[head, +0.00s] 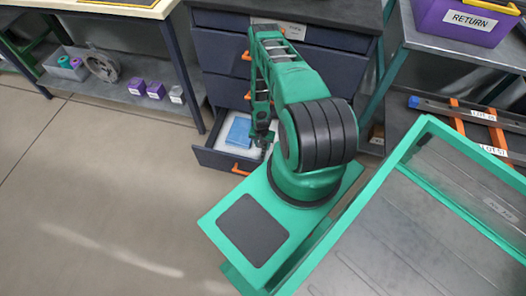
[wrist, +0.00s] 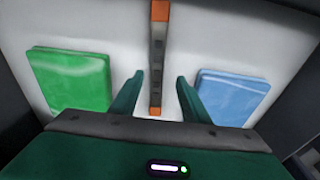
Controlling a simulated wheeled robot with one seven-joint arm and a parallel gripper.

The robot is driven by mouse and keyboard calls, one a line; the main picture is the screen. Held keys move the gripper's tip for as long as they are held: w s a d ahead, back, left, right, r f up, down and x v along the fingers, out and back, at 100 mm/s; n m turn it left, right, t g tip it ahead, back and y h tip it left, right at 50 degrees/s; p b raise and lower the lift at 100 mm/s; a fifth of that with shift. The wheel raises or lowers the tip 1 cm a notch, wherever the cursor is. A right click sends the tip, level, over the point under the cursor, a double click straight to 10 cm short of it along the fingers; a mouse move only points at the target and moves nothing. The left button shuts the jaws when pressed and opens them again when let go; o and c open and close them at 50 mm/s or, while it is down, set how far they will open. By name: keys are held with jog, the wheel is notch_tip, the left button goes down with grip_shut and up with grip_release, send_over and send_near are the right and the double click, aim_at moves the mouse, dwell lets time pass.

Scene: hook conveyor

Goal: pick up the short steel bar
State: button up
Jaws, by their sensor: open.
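A narrow bar (wrist: 157,60) with a dark grey middle and orange ends lies on the white drawer floor in the wrist view, likely the short steel bar. My gripper (wrist: 159,78) is open, with one green finger on each side of the bar and gaps showing to both. I cannot tell how far the fingertips are above the drawer floor. In the head view my gripper (head: 262,141) reaches down at the open lower drawer (head: 218,161). The bar cannot be made out there.
A green block (wrist: 70,80) lies left of the bar and a blue block (wrist: 233,95) right of it. The blue block shows in the head view (head: 238,131). The drawer walls are close around. A purple RETURN bin (head: 465,22) stands on the right bench.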

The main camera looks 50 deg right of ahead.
aim_at(264, 149)
jog(key=shift+s+d+f, duration=0.1)
jog(key=shift+d+f, duration=0.05)
jog(key=shift+f, duration=0.85)
jog(key=shift+s+d+f, duration=0.1)
jog(key=shift+f, duration=0.85)
grip_shut()
